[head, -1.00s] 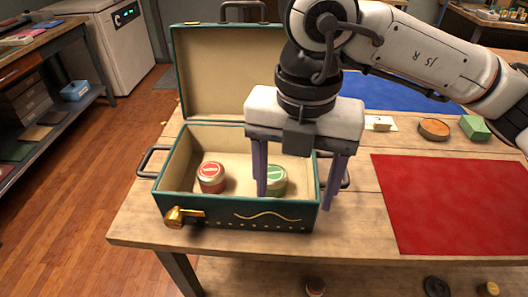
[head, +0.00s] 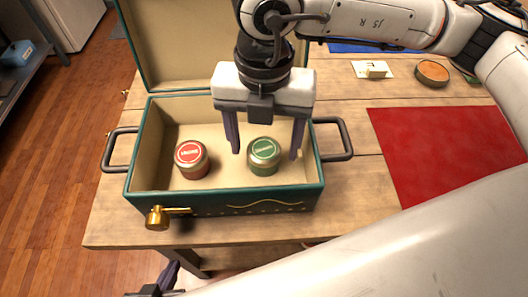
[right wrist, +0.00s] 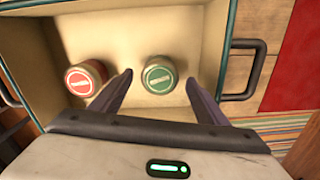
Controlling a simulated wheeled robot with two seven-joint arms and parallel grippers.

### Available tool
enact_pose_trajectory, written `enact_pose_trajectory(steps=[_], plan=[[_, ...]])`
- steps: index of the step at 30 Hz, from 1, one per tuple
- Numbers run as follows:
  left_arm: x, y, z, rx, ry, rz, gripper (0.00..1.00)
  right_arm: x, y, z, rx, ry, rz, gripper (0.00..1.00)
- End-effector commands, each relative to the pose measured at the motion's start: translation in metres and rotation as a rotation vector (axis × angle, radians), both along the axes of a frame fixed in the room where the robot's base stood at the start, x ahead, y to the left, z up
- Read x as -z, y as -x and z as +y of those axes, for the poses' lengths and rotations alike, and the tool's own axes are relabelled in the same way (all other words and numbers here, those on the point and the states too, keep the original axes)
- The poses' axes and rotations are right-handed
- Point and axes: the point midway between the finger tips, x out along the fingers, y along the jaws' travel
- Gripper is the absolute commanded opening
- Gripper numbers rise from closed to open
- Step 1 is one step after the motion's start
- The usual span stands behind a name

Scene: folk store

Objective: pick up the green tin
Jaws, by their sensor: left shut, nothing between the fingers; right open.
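The green tin (head: 264,157), with a green label on its lid, stands upright inside an open green case (head: 225,202). A red tin (head: 192,160) stands to its left in the same case. My right gripper (head: 265,152) is open above the case, its fingers reaching down on either side of the green tin. In the right wrist view the green tin (right wrist: 159,76) shows between the open fingertips, with the red tin (right wrist: 86,78) outside them at left. My left gripper (head: 167,278) is low at the bottom edge, shut and empty, mostly cut off.
The case's lid (head: 170,45) stands open at the back, and its walls surround both tins. A red mat (head: 450,155) lies to the right on the wooden table (head: 350,190).

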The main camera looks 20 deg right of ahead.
Motion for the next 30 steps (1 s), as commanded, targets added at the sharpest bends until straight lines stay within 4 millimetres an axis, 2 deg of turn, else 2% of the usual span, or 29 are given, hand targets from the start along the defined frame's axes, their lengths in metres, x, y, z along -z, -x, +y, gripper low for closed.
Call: enact_pose_trajectory(steps=[3, 6, 13, 14, 21, 22, 30], plan=[[-0.002, -0.002, 0.000, 0.000, 0.001, -0.005, 0.00, 0.017, 0.001, 0.000, 0.001, 0.000, 0.001, 0.68], [-0.003, -0.005, 0.000, -0.001, 0.001, -0.011, 0.00, 0.024, 0.001, 0.000, 0.001, 0.000, 0.001, 0.68], [-0.007, -0.010, 0.000, -0.001, 0.002, -0.023, 0.00, 0.026, 0.001, 0.000, 0.000, 0.000, 0.000, 0.68], [-0.007, -0.010, 0.000, -0.001, 0.002, -0.023, 0.00, 0.026, 0.001, 0.000, 0.000, 0.000, 0.000, 0.65], [-0.007, -0.009, 0.000, -0.002, 0.002, -0.022, 0.00, 0.025, 0.001, 0.000, 0.000, 0.000, 0.000, 0.24], [-0.007, -0.009, 0.000, -0.002, 0.002, -0.021, 0.00, 0.025, 0.001, 0.000, 0.000, 0.000, -0.001, 0.22], [-0.005, -0.006, 0.000, -0.002, 0.001, -0.015, 0.00, 0.020, 0.000, 0.001, 0.000, -0.001, -0.002, 0.22]])
